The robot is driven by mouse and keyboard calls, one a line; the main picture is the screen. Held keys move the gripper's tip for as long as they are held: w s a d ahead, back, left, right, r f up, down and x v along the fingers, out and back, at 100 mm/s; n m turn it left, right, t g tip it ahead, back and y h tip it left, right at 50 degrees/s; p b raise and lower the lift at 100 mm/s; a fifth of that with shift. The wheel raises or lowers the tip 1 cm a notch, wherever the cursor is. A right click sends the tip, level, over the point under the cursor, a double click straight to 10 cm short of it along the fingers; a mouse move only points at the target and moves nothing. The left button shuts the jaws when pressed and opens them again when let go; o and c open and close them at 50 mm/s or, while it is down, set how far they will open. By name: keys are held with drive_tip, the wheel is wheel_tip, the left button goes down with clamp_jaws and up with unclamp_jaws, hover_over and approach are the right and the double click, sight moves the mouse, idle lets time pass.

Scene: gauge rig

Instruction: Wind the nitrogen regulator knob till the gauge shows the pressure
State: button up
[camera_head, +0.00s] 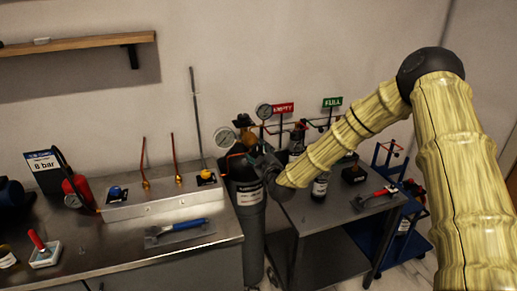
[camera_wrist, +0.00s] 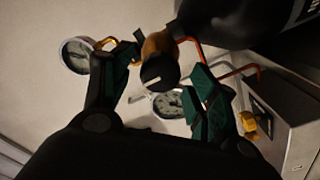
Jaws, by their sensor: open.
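The nitrogen regulator sits on top of a dark gas cylinder (camera_head: 249,198) between the two benches. Its knob (camera_wrist: 157,74), dark-faced with a pale mark, shows in the wrist view between my fingers, with gaps visible on both sides. One round gauge (camera_wrist: 77,55) is at the left and another gauge (camera_wrist: 169,104) is behind the fingers. Their needles are too small to read. In the head view the gauges (camera_head: 226,138) show above the cylinder. My gripper (camera_wrist: 162,68) is open, at the regulator; my arm hides part of it. A sign (camera_head: 43,167) appears to read 6 bar.
The left bench holds a metal panel (camera_head: 160,198) with valves, a blue-handled tool (camera_head: 178,229) and a red extinguisher-like bottle (camera_head: 77,187). Red EMPTY (camera_head: 283,108) and green FULL (camera_head: 332,102) signs stand behind. A blue cart (camera_head: 402,242) is at the right.

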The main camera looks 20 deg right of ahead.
drive_tip(key=shift+w, duration=0.8)
drive_tip(key=c, duration=1)
